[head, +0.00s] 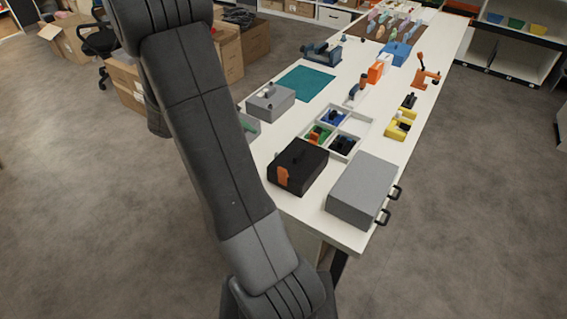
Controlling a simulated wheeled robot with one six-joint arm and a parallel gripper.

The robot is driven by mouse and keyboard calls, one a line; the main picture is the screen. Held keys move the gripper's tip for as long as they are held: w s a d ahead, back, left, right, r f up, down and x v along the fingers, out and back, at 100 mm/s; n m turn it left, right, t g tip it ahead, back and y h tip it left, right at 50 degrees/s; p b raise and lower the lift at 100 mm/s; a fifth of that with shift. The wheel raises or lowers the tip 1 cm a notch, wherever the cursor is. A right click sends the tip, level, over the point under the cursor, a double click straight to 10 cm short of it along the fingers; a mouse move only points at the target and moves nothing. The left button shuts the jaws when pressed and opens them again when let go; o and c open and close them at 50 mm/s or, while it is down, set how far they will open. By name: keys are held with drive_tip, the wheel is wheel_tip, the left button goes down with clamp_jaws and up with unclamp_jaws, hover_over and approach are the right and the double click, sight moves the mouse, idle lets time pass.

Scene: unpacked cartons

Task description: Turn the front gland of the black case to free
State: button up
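The black case (309,172) stands on the near end of the long white table, to the right of my arm. An orange part (282,177) sits on its front face, on the left, and a small dark knob-like shape shows on its top. I cannot make out clearly which part is the front gland or how it is turned. My arm crosses the left half of the head view, just left of the case. My gripper is not in this view.
A grey case (362,187) with dark handles stands close to the right of the black case. A white divided tray (361,125) with small parts lies behind. A smaller grey box (270,102) is at the left. Cardboard boxes (126,83) stand on the floor.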

sight(275, 154)
drive_tip(key=shift+t, duration=0.7)
drive_tip(key=x, duration=0.8)
drive_tip(key=a+f+x, duration=0.1)
drive_tip(key=x, duration=0.3)
drive_tip(key=shift+d+f+b, duration=0.15)
drive_tip(key=shift+f+b, duration=0.1)
drive_tip(key=shift+b, duration=0.05)
drive_tip(key=shift+r, duration=0.1)
clamp_jaws()
